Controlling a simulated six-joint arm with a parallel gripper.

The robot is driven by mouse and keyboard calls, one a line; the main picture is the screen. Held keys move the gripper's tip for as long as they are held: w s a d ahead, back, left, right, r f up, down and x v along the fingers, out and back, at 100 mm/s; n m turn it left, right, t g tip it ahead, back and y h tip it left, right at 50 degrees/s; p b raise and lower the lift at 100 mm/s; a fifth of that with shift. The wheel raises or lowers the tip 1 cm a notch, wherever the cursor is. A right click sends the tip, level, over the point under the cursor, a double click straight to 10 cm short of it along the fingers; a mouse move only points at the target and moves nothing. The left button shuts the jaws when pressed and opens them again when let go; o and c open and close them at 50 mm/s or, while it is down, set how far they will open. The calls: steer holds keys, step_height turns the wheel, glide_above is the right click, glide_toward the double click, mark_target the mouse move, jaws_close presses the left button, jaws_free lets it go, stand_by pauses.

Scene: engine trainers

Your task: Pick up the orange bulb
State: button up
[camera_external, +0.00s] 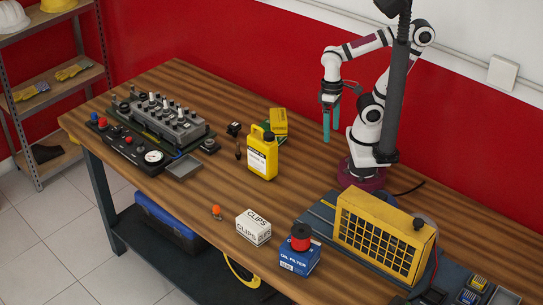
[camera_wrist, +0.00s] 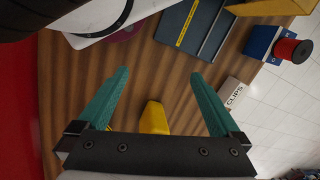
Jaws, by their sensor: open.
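The orange bulb (camera_external: 216,211) is small and lies on the wooden table near its front edge, left of the white CLIPS box, in the external view. I cannot make it out in the wrist view. My gripper (camera_external: 328,122) hangs above the back of the table, well away from the bulb, up and to the right of it. In the wrist view its two teal fingers (camera_wrist: 158,100) are spread apart, with nothing between them but the table and a yellow object below.
A yellow bottle (camera_external: 262,155) and a yellow box (camera_external: 279,121) stand mid-table. The CLIPS box (camera_external: 253,228) and a blue oil filter box (camera_external: 300,258) with a red spool (camera_external: 301,236) are near the front. An engine trainer (camera_external: 168,122) is left; a yellow grille unit (camera_external: 383,236) is right.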

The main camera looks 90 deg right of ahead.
steer(key=c, duration=0.6)
steer(key=shift+o, duration=0.2)
steer(key=w+d+r+n+t+h, duration=0.15)
steer(key=w+t, duration=0.35)
steer(key=w, duration=0.6)
steer(key=w+a+r+n+t+y, duration=0.15)
steer(key=w+t, duration=0.25)
steer(key=w, duration=0.7)
steer(key=n+t+y, duration=0.3)
steer(key=n+t, duration=0.1)
steer(key=n, duration=0.6)
glide_above(223, 215)
steer(key=s+d, duration=0.3)
steer(key=s, duration=0.3)
steer(key=f, duration=2)
steer(key=shift+s+a+f, duration=0.15)
steer(key=shift+a+f, duration=0.05)
steer(key=shift+f, duration=0.15)
steer(key=x, duration=0.7)
steer(key=shift+a, duration=0.2)
steer(key=shift+c, duration=0.2)
